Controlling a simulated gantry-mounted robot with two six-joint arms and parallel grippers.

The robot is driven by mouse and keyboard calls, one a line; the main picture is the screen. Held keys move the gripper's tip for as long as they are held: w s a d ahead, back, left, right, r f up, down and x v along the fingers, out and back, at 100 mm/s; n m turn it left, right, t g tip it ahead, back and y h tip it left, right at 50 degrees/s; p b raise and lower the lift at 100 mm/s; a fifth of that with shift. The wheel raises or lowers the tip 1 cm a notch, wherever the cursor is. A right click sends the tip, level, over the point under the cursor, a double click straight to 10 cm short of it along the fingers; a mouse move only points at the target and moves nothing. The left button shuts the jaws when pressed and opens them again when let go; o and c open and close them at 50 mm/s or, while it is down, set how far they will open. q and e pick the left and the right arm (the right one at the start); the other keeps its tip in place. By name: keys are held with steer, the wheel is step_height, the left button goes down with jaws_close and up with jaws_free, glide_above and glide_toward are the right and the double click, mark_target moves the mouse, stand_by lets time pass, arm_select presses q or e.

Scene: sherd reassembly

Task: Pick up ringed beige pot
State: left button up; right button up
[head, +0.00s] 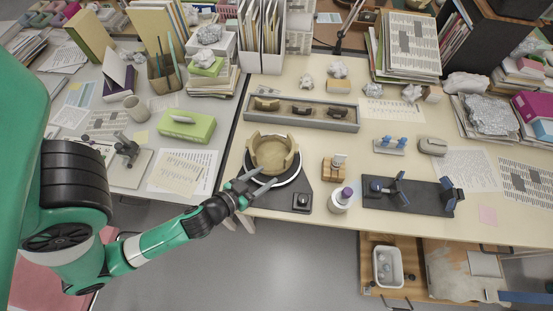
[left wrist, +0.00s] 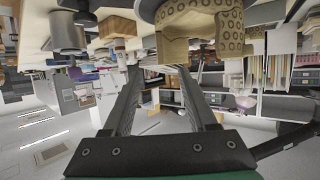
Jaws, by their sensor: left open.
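The ringed beige pot (head: 272,157) stands on a round turntable (head: 296,177) near the front of the cream table. Its rim is uneven and broken, with a gap. My left gripper (head: 258,181) is open at the pot's near side, apparently with nothing between its fingers. In the left wrist view, which looks upside down, the pot (left wrist: 214,30) with its ring pattern shows at the top, beyond the open fingers of the gripper (left wrist: 158,72). I cannot tell whether a finger touches the pot. My right gripper is not in view.
A grey tray (head: 340,126) with dark sherds lies behind the pot. A small wooden block stand (head: 333,168) and a white bottle with a purple cap (head: 342,199) stand to its right. A green box (head: 187,126) is on the left table.

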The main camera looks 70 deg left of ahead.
mark_target(286, 161)
arm_select(q)
steer(key=p+x, duration=0.1)
steer(key=x, duration=0.5)
steer(key=shift+w+f, duration=0.25)
steer(key=shift+f, duration=0.05)
steer(key=shift+w+a+f, duration=0.2)
steer(key=shift+w+a, duration=0.15)
steer(key=shift+a, duration=0.05)
steer(key=x, duration=0.4)
steer(key=shift+w+a, duration=0.2)
steer(key=shift+a, duration=0.15)
steer(key=c, duration=0.9)
steer(key=shift+s, duration=0.1)
jaws_close()
steer(key=shift+d, duration=0.1)
